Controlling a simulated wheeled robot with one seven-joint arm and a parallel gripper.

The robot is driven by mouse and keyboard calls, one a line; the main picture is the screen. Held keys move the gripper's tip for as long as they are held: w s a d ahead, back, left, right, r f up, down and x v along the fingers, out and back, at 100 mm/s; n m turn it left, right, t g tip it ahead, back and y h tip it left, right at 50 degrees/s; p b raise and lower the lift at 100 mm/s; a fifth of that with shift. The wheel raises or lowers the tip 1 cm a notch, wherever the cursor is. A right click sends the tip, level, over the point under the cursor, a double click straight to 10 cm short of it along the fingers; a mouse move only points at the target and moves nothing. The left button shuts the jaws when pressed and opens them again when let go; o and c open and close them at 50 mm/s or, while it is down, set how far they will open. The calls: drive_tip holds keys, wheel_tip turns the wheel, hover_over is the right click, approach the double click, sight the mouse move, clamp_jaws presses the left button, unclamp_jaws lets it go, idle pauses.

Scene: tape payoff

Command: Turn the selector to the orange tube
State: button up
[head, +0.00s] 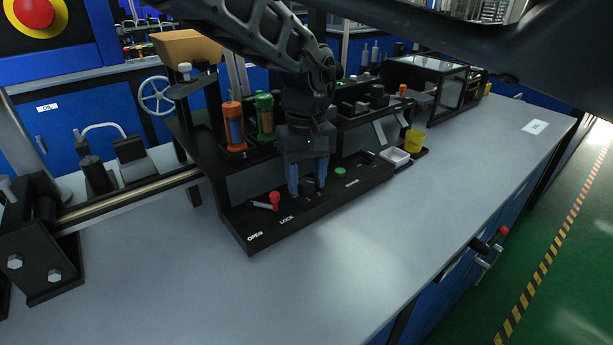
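The orange tube (234,128) stands upright in the black machine, at its left end. A green tube (264,116) stands just right of it. My gripper (308,188) points down over the black front panel, with its two blue fingers spread apart. A small dark knob (308,187), which looks like the selector, sits between the fingertips. The fingers look apart from it, but contact is hard to tell at this size. The knob's pointing direction is not readable, and part of the machine behind is hidden by my arm.
On the panel, a red-handled lever (268,203) lies left of the knob near the OPEN and LOCK labels. A green button (340,171) is to the right. A white tray (396,156) and a yellow cup (414,141) stand farther right. The grey table (400,240) in front is clear.

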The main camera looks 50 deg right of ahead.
drive_tip(key=c, duration=0.8)
drive_tip(key=shift+r+m+p, duration=0.15)
drive_tip(key=shift+m+p, duration=0.25)
drive_tip(key=shift+p, duration=0.25)
drive_tip(key=shift+r+m+p, duration=0.1)
drive_tip(key=shift+m+p, duration=0.5)
drive_tip(key=shift+p, duration=0.3)
drive_tip(key=m+p, duration=0.3)
drive_tip(key=shift+m, duration=0.3)
drive_tip(key=m+p, duration=0.2)
drive_tip(key=m, duration=0.1)
drive_tip(key=shift+f+m+p, duration=0.25)
drive_tip(key=shift+m+p, duration=0.3)
drive_tip(key=shift+m, duration=1.05)
